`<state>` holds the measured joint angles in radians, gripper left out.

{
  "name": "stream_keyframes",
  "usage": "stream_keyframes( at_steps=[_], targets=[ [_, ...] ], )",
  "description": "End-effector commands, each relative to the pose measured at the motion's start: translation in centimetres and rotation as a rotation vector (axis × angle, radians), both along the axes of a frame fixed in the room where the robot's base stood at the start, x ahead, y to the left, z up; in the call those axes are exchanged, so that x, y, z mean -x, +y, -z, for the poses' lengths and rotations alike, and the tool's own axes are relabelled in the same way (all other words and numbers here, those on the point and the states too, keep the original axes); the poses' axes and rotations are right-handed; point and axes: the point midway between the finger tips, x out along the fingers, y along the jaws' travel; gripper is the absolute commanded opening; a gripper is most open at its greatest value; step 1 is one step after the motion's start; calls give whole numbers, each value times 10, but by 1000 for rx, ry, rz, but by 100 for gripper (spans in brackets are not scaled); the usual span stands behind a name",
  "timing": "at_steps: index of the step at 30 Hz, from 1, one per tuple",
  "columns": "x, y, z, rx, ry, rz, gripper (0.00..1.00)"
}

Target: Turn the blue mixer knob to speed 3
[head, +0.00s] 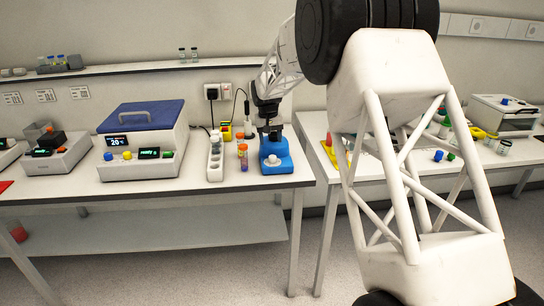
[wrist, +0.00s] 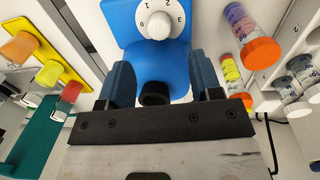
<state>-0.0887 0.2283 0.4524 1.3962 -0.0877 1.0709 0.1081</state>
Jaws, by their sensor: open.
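The blue mixer (head: 283,167) stands near the right end of the left table. It also shows in the wrist view (wrist: 122,20), with its white knob (wrist: 155,24) on a white dial with numbers, 3 among them. The knob's pointer setting is too unclear to read. A round black part (wrist: 155,93) of the mixer lies between my fingers. My gripper (wrist: 159,65) is open, its two blue fingers on either side of the mixer body, below the knob in the picture. The fingers appear clear of the knob. In the head view my gripper (head: 269,127) hangs above the mixer.
An orange-capped tube (wrist: 262,53) stands right of the mixer in the wrist view. A white tube rack (head: 215,174) and a blue-lidded bath (head: 143,116) stand left of it in the head view. A yellow holder (wrist: 60,50) with colored caps is at left in the wrist view.

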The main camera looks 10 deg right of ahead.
Motion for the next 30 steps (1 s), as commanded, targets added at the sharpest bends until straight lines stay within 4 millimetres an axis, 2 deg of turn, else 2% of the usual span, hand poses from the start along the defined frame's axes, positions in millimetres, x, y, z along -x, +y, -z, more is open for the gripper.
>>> stream_keyframes(
  at_steps=[8,21,30],
  targets=[
    [0,-1,18,0,3,0,59],
    [0,-5,67,0,2,0,59],
    [0,-6,77,0,0,1,59]
  ],
)
